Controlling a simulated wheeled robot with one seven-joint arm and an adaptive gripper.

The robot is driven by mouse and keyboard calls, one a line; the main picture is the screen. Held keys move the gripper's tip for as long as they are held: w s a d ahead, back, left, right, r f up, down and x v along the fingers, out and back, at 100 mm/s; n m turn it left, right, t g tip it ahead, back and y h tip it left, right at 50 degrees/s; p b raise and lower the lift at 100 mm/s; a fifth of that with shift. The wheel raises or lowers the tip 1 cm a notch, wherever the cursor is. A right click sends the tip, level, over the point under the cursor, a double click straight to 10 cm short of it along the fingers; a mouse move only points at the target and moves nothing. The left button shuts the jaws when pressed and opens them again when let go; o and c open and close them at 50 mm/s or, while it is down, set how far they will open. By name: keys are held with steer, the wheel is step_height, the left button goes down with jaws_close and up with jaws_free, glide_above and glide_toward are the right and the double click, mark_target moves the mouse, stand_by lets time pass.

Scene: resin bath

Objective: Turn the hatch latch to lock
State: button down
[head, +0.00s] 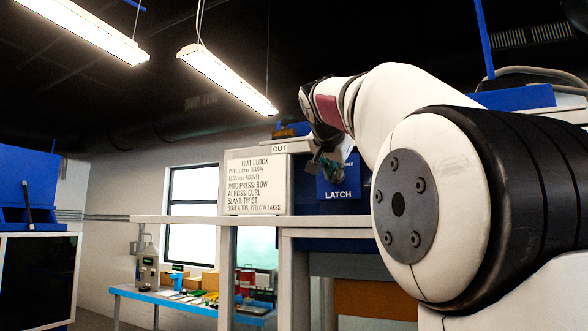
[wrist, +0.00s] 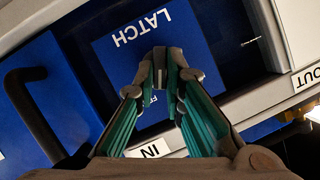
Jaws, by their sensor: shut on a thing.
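The blue latch plate (head: 343,187) with the word LATCH is on the blue hatch front, right of the white sign in the head view. It fills the middle of the wrist view (wrist: 115,65), appearing tilted. My gripper (wrist: 162,72) has its teal fingers closed together over the plate. A narrow grey piece, the latch (wrist: 160,58), shows between the fingertips; most of it is hidden by them, so its angle is hard to tell. In the head view my gripper (head: 328,160) is small, at the plate's upper left, partly covering it.
A black bar handle (wrist: 32,112) stands out left of the plate in the wrist view. An IN label (wrist: 152,150) and an OUT label (wrist: 306,77) are nearby. In the head view a white instruction sign (head: 257,184) stands beside the hatch, and a bench (head: 165,297) is lower left.

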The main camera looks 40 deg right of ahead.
steer(key=n+g, duration=0.1)
steer(key=n+p, duration=0.1)
steer(key=shift+w+a+r+n+g+h, duration=0.1)
steer(key=shift+w+a+n+g+h, duration=0.1)
steer(key=shift+n+g+h, duration=0.15)
steer(key=shift+w+n+g+h+p, duration=0.15)
steer(key=shift+n+g+h+p, duration=0.45)
steer(key=shift+n, duration=0.55)
steer(key=shift+w+a+f+n+g+h+p, duration=0.15)
steer(key=shift+n+g+h, duration=0.25)
steer(key=shift+n, duration=0.35)
steer(key=shift+d+n+g+h+p, duration=0.1)
steer(key=shift+n+g+h, duration=0.15)
steer(key=shift+n+g, duration=0.4)
steer(key=shift+w+a+f+n+g+h+p, duration=0.15)
steer(key=shift+n+g+h, duration=0.15)
steer(key=shift+n, duration=0.6)
steer(key=c, duration=1.7)
jaws_free()
steer(key=shift+r, duration=0.1)
